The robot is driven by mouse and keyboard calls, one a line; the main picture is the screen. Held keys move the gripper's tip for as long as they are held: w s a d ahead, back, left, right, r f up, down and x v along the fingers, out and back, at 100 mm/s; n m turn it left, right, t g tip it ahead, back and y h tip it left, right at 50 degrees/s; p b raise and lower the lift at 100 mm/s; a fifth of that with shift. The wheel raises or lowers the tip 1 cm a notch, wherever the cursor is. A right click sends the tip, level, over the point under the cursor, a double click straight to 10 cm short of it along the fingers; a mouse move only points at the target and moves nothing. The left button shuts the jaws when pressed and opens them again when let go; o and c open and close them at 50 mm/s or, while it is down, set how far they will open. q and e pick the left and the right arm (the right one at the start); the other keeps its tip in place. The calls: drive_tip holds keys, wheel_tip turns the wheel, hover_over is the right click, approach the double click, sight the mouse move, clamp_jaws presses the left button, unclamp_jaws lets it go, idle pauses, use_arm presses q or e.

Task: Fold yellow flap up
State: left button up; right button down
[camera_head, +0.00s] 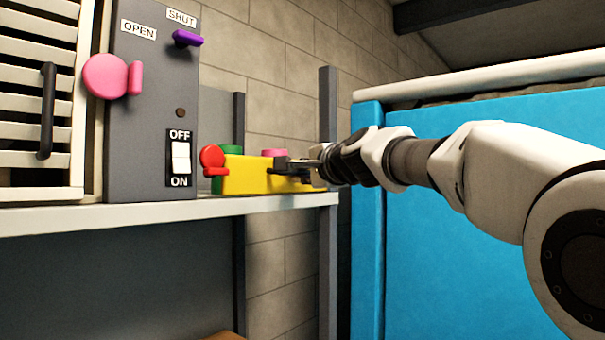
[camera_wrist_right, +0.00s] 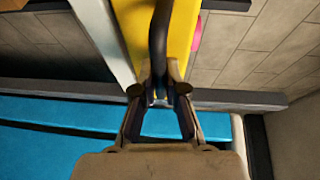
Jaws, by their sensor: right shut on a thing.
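The yellow flap (camera_head: 245,175) is at the right end of the shelf and shows as a broad yellow face. It also shows in the right wrist view (camera_wrist_right: 184,30), with a dark handle bar (camera_wrist_right: 160,40) running along it. My right gripper (camera_head: 292,167) reaches in from the right at the flap's right part. In the wrist view its fingertips (camera_wrist_right: 159,92) are closed about the near end of the dark handle. The fingers partly hide the handle's end. My left gripper is not in view.
A red knob (camera_head: 211,158) stands at the flap's left end, with green (camera_head: 230,150) and pink (camera_head: 274,153) parts behind. A grey switch panel (camera_head: 150,110) stands left on the white shelf (camera_head: 130,217). A dark post (camera_head: 328,240) and blue panel (camera_head: 470,220) are near my arm.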

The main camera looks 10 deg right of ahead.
drive_tip(key=shift+w+a+r+g, duration=0.15)
drive_tip(key=shift+a+g, duration=0.05)
drive_tip(key=shift+g, duration=0.2)
drive_tip(key=shift+r+g+h, duration=0.1)
drive_tip(key=shift+g+h, duration=0.2)
drive_tip(key=c, duration=1.3)
unclamp_jaws()
drive_tip(key=shift+o, duration=0.5)
drive_tip(key=shift+w, duration=0.2)
drive_tip(key=shift+s, duration=0.1)
